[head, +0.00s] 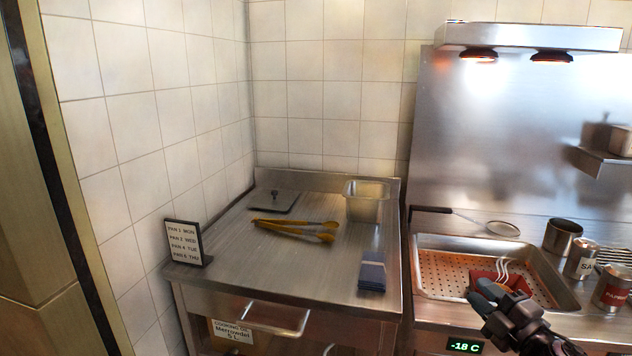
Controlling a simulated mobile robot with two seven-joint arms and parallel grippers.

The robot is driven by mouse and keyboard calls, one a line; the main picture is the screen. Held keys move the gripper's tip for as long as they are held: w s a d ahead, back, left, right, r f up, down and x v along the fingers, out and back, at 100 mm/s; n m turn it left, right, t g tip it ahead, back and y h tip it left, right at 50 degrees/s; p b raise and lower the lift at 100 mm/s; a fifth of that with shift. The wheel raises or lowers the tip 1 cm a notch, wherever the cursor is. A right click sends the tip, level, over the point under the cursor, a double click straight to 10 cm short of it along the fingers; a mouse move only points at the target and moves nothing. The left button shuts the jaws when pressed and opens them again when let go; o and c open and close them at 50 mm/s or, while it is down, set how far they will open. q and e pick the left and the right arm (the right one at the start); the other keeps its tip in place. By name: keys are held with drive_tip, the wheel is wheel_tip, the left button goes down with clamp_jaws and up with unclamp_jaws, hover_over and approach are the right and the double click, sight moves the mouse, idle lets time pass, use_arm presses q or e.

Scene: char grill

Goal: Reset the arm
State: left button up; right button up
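My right gripper (482,293) comes in from the lower right, in front of the perforated tray on the right-hand counter. Its two grey fingertips point to the upper left and show close together. I cannot tell whether they are apart or shut, and I see nothing held between them. A red item with white wavy marks (510,274) shows just behind the gripper, partly hidden by it. My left gripper is not in view.
The steel table (225,255) bears yellow-handled tongs (295,230), a flat lid (274,201), a steel pan (367,203), dark blue packets (372,275) and a sign (186,243). A strainer (500,229), perforated tray (440,290) and cans (581,262) crowd the right counter. A heat-lamp shelf (530,37) hangs above.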

drive_tip(key=s+a+f+m+g+h, duration=0.1)
drive_tip(key=s+f+m+h, duration=0.2)
drive_tip(key=s+f+m, duration=0.4)
drive_tip(key=s+a+f+m+g+h, duration=0.1)
drive_tip(key=s+f+m+g+h, duration=0.15)
drive_tip(key=s+f+m, duration=0.5)
drive_tip(key=s+a+f+m+g+h, duration=0.2)
drive_tip(key=s+f+m+g, duration=0.1)
drive_tip(key=s+f, duration=1)
drive_tip(key=shift+s+a+m, duration=0.4)
drive_tip(key=shift+s+m, duration=0.35)
drive_tip(key=shift+s, duration=0.35)
drive_tip(key=shift+g, duration=0.25)
